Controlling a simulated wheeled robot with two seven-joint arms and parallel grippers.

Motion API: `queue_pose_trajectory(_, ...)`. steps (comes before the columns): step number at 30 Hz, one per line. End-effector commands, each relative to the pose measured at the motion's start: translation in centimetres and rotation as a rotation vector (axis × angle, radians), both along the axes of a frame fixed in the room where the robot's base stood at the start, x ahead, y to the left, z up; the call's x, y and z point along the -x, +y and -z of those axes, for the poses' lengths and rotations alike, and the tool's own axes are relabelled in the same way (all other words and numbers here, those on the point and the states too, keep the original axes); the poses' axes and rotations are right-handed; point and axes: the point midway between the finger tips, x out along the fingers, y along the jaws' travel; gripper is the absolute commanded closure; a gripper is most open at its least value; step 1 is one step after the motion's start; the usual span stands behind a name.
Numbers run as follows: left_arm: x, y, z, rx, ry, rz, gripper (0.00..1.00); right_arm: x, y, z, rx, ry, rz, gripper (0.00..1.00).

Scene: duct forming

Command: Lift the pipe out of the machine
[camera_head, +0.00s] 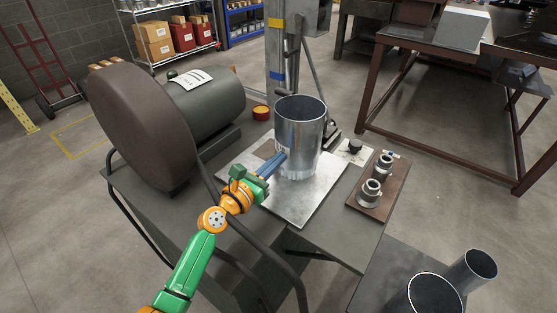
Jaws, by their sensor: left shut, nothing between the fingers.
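The pipe (306,124) is a wide, shiny metal cylinder with an open top. It stands upright on a bright metal plate on the machine's table, in the middle of the view. The machine (133,122) has a large brown disc and a green-grey drum at the left. My left gripper (281,158) reaches in from the lower left, with its blue fingers at the lower left side of the pipe. The fingers are shut with nothing held. Whether the tips touch the pipe wall cannot be told. My right gripper is not in view.
A brown board with metal fittings (370,192) lies right of the plate. Two dark open pipes (475,268) stand at the lower right. A grey column (275,55) rises behind the pipe. A curved dark bar (235,232) runs near my left arm. A brown-framed bench stands at the upper right.

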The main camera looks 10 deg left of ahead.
Motion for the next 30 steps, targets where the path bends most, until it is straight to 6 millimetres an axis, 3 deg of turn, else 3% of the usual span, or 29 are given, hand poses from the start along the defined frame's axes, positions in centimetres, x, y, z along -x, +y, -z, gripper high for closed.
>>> queue_pose_trajectory(13,-0.8,-0.4,0.0,0.0,0.0,0.0,1.0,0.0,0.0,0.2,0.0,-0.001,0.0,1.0)
queue_pose_trajectory(18,-2.3,-0.9,0.0,0.001,0.0,0.0,1.0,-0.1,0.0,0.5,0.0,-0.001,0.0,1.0)
queue_pose_trajectory(30,-2.4,-1.1,0.0,0.0,0.001,0.001,1.0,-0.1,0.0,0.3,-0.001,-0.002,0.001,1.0)
